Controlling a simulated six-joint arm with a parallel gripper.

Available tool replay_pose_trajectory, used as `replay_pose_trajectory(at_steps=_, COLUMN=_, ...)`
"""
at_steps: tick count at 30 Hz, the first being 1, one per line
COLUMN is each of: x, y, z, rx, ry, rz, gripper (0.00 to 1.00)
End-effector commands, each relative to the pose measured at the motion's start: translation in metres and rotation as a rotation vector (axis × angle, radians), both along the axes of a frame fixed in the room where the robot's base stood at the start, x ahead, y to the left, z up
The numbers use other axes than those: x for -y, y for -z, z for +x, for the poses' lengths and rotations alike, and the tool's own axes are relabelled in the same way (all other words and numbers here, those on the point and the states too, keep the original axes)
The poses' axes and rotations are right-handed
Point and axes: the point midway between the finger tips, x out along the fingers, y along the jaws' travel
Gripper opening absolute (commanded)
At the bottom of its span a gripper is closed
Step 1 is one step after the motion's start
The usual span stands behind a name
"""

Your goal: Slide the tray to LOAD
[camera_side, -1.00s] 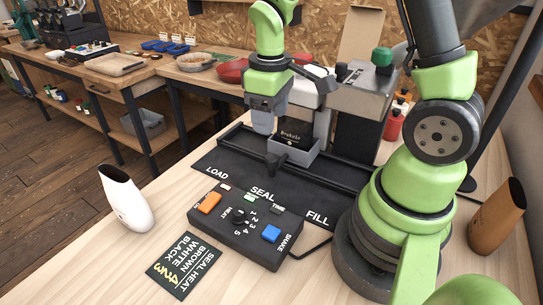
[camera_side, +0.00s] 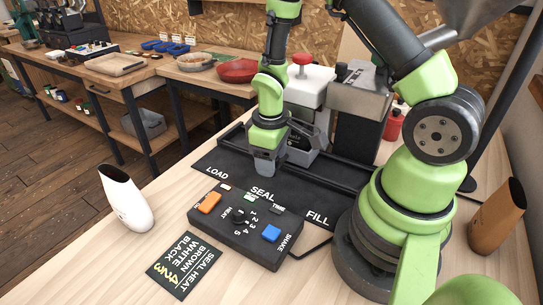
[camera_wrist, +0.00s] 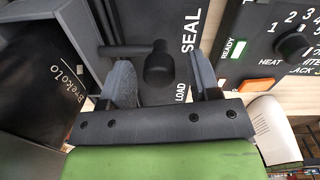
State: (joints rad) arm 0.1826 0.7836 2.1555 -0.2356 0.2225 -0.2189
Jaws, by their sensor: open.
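The grey tray (camera_side: 302,157) sits on the black rail base near the SEAL mark, partly behind my gripper; its wall shows at the left of the wrist view (camera_wrist: 88,60). It holds a black bag (camera_wrist: 45,80) lettered Brekoto. A black handle with a round knob (camera_wrist: 158,66) sticks out from the tray. My gripper (camera_side: 264,170) is low over the base in front of the tray. In the wrist view the open fingers (camera_wrist: 163,82) stand on either side of the knob, with gaps showing. The LOAD mark (camera_side: 217,172) is at the base's left end.
The control box (camera_side: 243,226) with orange and blue buttons lies just in front of the base; its READY lamp (camera_wrist: 236,48) is lit green. The sealer with a red knob (camera_side: 301,62) stands behind the tray. The LOAD end looks clear.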

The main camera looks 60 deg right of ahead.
Motion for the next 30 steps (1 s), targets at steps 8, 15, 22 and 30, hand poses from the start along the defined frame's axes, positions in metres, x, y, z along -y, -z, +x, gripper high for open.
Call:
replay_pose_trajectory(at_steps=8, x=0.000, y=0.000, z=0.000, rx=0.000, ry=0.000, rz=0.000, gripper=0.27)
replay_pose_trajectory(at_steps=15, x=0.000, y=-0.001, z=0.000, rx=0.000, ry=-0.001, rz=0.000, gripper=0.00)
replay_pose_trajectory(at_steps=22, x=0.001, y=0.000, z=0.018, rx=0.003, ry=-0.002, rz=-0.005, gripper=0.00)
replay_pose_trajectory(at_steps=30, x=0.002, y=0.001, z=0.048, rx=0.003, ry=-0.002, rz=-0.006, gripper=0.00)
